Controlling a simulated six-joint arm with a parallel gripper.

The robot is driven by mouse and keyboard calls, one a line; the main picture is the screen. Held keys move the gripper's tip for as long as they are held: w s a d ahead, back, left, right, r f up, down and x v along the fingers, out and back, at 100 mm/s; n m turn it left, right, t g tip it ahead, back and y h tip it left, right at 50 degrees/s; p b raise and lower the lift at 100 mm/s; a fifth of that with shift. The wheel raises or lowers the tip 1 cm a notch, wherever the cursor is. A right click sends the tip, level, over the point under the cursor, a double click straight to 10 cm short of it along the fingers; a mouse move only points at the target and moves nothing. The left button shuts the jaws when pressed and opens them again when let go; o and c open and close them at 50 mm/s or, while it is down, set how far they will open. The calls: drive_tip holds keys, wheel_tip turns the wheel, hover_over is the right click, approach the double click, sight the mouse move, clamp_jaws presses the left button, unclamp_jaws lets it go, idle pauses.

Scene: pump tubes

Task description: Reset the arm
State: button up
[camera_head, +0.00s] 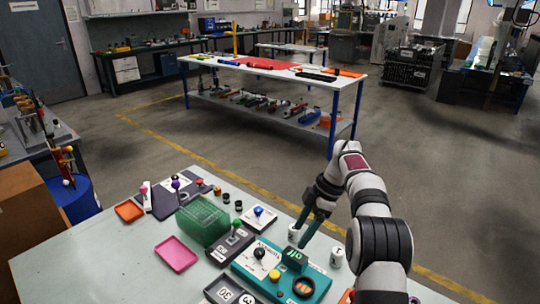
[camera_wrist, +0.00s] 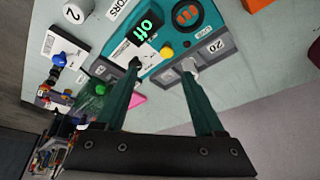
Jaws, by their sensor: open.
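My gripper (camera_head: 305,222) is above the right part of the near table, its two green fingers pointing down. In the wrist view its fingertips (camera_wrist: 163,66) are apart, with nothing held between them. The teal pump device (camera_head: 315,283) is on the table below and in front of the gripper. In the wrist view, the device (camera_wrist: 210,18) has a lit display reading "off", a yellow knob (camera_wrist: 167,52) and an orange-marked round part (camera_wrist: 187,14). My fingers hide part of the bench around the device.
A green rack (camera_head: 203,220), a pink tray (camera_head: 176,254) and an orange tray (camera_head: 129,211) are left of the device. A white cup marked 1 (camera_head: 337,258) is close to my arm. A numbered grey plate (camera_wrist: 222,46) lies beside the device. The table's left front is clear.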

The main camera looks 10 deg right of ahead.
drive_tip(key=s+a+r+m+h, duration=0.1)
drive_tip(key=s+a+r+m, duration=0.2)
drive_tip(key=s+r+m, duration=0.45)
drive_tip(key=s+a+r+m, duration=0.2)
drive_tip(key=s+a+m, duration=0.15)
drive_tip(key=s, duration=0.65)
drive_tip(key=s+f+m, duration=0.2)
drive_tip(key=s+m, duration=0.4)
drive_tip(key=s, duration=0.4)
drive_tip(key=s+f+m+h, duration=0.1)
drive_tip(key=s+f+m, duration=0.2)
drive_tip(key=s, duration=0.8)
drive_tip(key=a+m, duration=0.1)
drive_tip(key=m, duration=0.1)
drive_tip(key=shift+s+f+m+h, duration=0.15)
drive_tip(key=shift+s+m+h, duration=0.15)
drive_tip(key=shift+m, duration=0.1)
